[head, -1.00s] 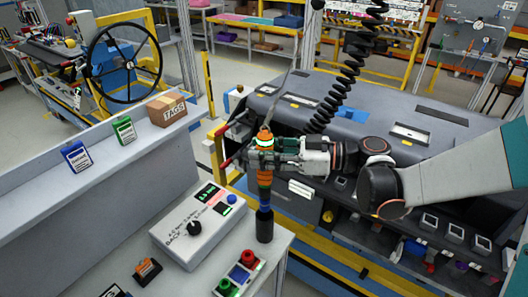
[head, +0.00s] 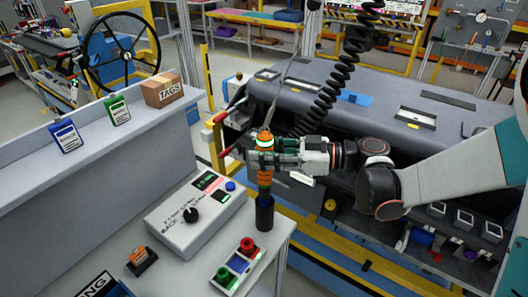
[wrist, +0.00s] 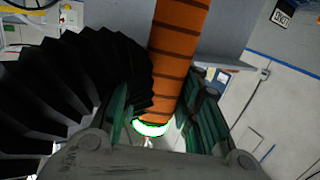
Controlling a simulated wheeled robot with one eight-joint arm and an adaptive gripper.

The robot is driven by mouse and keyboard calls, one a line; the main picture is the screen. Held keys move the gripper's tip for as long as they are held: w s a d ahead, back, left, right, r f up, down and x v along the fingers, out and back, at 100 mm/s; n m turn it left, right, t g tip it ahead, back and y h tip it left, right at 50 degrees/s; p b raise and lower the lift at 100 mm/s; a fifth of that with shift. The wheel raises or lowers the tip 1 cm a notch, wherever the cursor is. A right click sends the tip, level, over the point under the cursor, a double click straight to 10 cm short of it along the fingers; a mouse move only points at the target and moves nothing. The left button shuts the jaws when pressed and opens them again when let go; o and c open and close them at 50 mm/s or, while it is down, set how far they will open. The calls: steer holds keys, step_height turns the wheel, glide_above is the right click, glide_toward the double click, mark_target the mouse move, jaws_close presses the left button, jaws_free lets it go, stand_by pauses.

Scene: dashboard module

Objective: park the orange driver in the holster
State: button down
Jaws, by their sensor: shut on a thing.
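The orange driver (head: 264,180) hangs upright in my gripper (head: 262,157), with a lit green ring at its top. My gripper is shut around its upper body. The black cylindrical holster (head: 264,213) stands at the right corner of the grey bench. The driver's lower end lines up with the holster's mouth in the head view. I cannot tell how far its tip is inside. In the wrist view the driver (wrist: 180,50) runs between the green-padded fingers, its ring glowing; the holster is not visible there.
A black coiled hose (head: 325,95) hangs behind my gripper and fills the left of the wrist view. A grey control box (head: 195,213) and a button box (head: 238,265) stand left of the holster. A dark dashboard module (head: 375,110) lies behind my arm.

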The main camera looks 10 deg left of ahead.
mark_target(264, 174)
steer(key=shift+f+b, duration=2.7)
steer(key=shift+f, duration=0.8)
steer(key=c, duration=1.1)
jaws_free()
steer(key=d+r, duration=0.1)
steer(key=d, duration=1.1)
steer(key=s+d+m+t+h, duration=0.2)
steer(key=s+d+m+h, duration=0.2)
steer(key=d+m+h, duration=0.1)
steer(key=s+d+f+m+t+h, duration=0.1)
steer(key=s+d+m+t+h, duration=0.2)
steer(key=s+d+m+h, duration=0.2)
steer(key=s+d+f+m+t+h, duration=0.1)
steer(key=s+d+m+t+h, duration=0.1)
steer(key=s+d+m+h, duration=0.3)
steer(key=shift+s+d+f+m+t+h, duration=0.15)
steer(key=shift+d+m+h, duration=0.35)
steer(key=shift+d+m, duration=0.5)
steer(key=shift+w+d+r+m+t+h, duration=0.1)
steer(key=shift+d+m+t+h, duration=0.15)
steer(key=shift+d+m+h, duration=0.65)
